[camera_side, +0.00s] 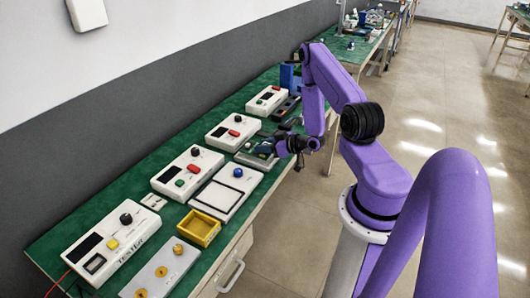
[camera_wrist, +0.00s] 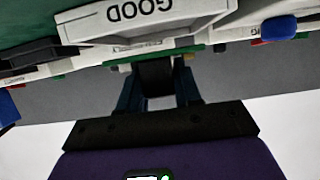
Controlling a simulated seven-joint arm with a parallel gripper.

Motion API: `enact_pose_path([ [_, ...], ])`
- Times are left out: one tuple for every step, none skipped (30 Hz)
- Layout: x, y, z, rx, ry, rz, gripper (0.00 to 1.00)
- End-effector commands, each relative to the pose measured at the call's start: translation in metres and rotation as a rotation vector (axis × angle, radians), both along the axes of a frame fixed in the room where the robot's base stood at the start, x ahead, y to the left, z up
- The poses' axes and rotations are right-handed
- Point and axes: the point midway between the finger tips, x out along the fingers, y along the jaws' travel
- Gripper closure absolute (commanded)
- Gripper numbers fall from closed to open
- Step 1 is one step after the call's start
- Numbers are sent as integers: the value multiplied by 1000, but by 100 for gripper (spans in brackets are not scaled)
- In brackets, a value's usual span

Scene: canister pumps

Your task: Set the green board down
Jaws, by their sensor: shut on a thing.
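My gripper (camera_side: 281,147) is over the right edge of the green bench in the side view. In the wrist view my gripper (camera_wrist: 158,75) points away with its dark fingers closed on the green board (camera_wrist: 148,56), which shows nearly edge-on as a thin green strip with small parts along it. In the side view the board is small and partly hidden by the gripper, near a grey-green patch just left of the fingers. I cannot tell whether it touches what is below. A white tray marked GOOD (camera_wrist: 145,22) lies just beyond the board in the wrist view.
White tester boxes (camera_side: 188,172) with knobs and buttons line the bench (camera_side: 75,225). A white plate with a black square outline (camera_side: 222,196) and a yellow bin (camera_side: 198,228) stand nearer. A grey plate with brass knobs (camera_side: 160,272) lies in front. Free space near the gripper is narrow.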

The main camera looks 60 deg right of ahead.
Motion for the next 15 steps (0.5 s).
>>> enact_pose_path([
  [0,0,-7,2,2,0,98],
  [0,0,-11,2,2,-1,98],
  [0,0,-15,1,1,0,98],
  [0,0,-18,2,1,-1,98],
  [0,0,-21,1,1,0,98],
  [0,0,-23,0,0,0,98],
  [0,0,-25,0,0,0,98],
  [0,0,-26,0,0,0,98],
  [0,0,-26,0,0,0,98],
  [0,0,-26,0,-1,0,98],
  [0,0,-26,0,-1,0,98],
  [0,0,-26,0,-1,0,98],
  [0,0,-26,0,-1,0,98],
  [0,0,-26,0,-1,0,98],
  [0,0,-26,0,-1,0,98],
])
